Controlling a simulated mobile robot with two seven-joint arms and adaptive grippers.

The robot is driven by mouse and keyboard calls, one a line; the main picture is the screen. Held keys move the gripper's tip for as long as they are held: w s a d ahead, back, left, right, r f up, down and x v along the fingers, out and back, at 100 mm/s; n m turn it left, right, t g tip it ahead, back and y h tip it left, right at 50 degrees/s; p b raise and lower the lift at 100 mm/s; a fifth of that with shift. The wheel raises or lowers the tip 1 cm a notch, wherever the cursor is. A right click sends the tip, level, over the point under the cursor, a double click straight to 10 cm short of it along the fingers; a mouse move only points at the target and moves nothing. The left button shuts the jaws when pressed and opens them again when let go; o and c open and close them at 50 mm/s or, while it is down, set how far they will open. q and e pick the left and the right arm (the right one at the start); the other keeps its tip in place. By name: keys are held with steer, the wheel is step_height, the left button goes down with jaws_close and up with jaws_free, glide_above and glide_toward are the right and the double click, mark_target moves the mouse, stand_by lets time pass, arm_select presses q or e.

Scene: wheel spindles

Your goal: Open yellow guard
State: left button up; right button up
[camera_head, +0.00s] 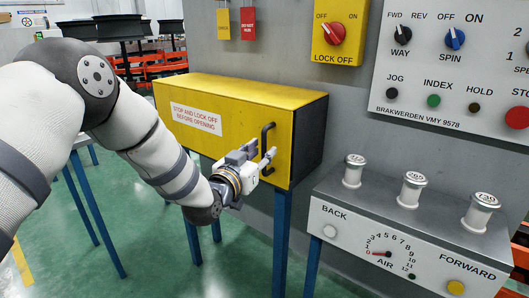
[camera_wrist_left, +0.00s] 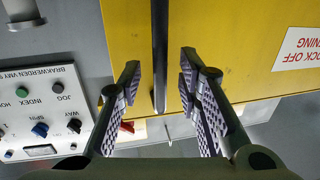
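The yellow guard (camera_head: 225,97) is a box-shaped cover with a white warning label, fixed at the grey wall on blue legs; its front looks closed. Its black upright handle (camera_head: 266,133) is near the right end of the front face. My left gripper (camera_head: 262,155) is at the lower part of this handle. In the left wrist view the left gripper (camera_wrist_left: 160,88) is open, with the black handle (camera_wrist_left: 160,50) between its two padded fingers and visible gaps on both sides. The yellow face (camera_wrist_left: 225,45) is just beyond the fingertips. My right gripper is not in view.
A grey control panel (camera_head: 460,100) with knobs and a yellow lock-off switch (camera_head: 337,35) are on the wall. To the right, a grey box (camera_head: 400,235) carries several metal weights. Open green floor (camera_head: 240,255) lies below the guard.

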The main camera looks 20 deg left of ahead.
arm_select(q)
steer(key=shift+w+d, duration=0.2)
steer(key=shift+w, duration=0.9)
jaws_close()
steer(key=shift+s, duration=0.1)
